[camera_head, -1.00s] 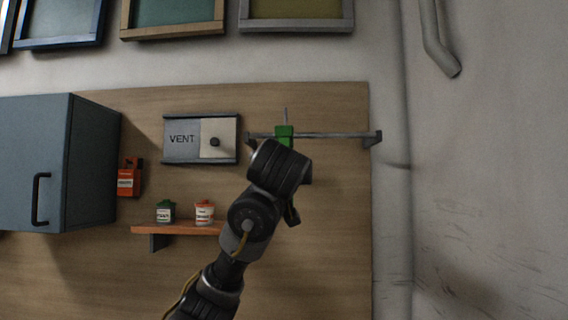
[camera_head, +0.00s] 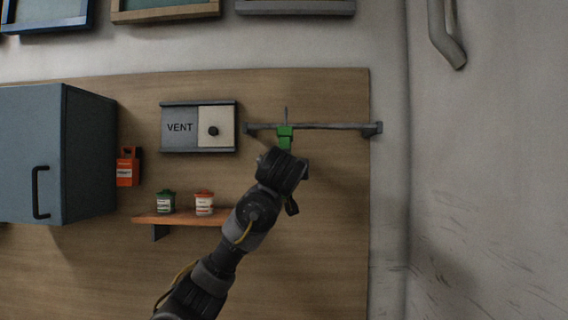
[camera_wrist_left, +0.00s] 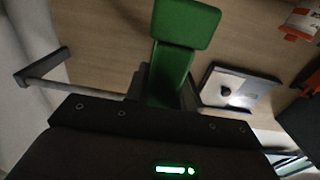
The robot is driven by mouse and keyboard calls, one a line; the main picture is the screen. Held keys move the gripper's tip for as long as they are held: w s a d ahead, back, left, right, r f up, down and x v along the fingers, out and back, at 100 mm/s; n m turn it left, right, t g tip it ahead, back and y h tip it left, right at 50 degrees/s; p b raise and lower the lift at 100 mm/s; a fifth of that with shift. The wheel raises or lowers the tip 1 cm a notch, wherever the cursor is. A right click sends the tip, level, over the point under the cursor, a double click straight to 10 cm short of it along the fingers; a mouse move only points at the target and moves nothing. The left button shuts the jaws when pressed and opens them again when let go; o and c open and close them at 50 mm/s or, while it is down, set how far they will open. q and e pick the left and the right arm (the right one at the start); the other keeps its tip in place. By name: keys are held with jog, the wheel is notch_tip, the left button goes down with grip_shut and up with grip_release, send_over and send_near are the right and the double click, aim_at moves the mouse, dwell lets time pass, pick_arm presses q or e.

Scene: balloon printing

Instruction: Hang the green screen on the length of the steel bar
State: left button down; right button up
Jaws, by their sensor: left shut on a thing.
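The steel bar (camera_head: 335,126) runs level along the wooden wall panel, with a bracket at each end. The green screen (camera_head: 285,136) shows as a small green piece in front of the bar's left half. In the left wrist view the green screen (camera_wrist_left: 187,22) is large and the bar (camera_wrist_left: 80,88) runs in from the left towards it. My left gripper (camera_head: 284,152) is shut on the green screen just below the bar, partly hidden by my wrist. I cannot tell whether the screen rests on the bar or is only in front of it. My right gripper is not in view.
A VENT panel (camera_head: 198,127) with a knob is left of the bar. A shelf (camera_head: 180,218) holds two small jars below it. An orange container (camera_head: 128,167) and a blue cabinet (camera_head: 55,150) are further left. A pipe (camera_head: 444,35) is at upper right.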

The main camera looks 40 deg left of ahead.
pick_arm(q)
jog(key=shift+r+p+x, duration=0.2)
jog(key=shift+p+x, duration=0.75)
jog(key=shift+x, duration=0.5)
jog(key=shift+f+b, duration=1.65)
jog(key=c, duration=1.1)
grip_release()
jog(key=shift+s, duration=0.1)
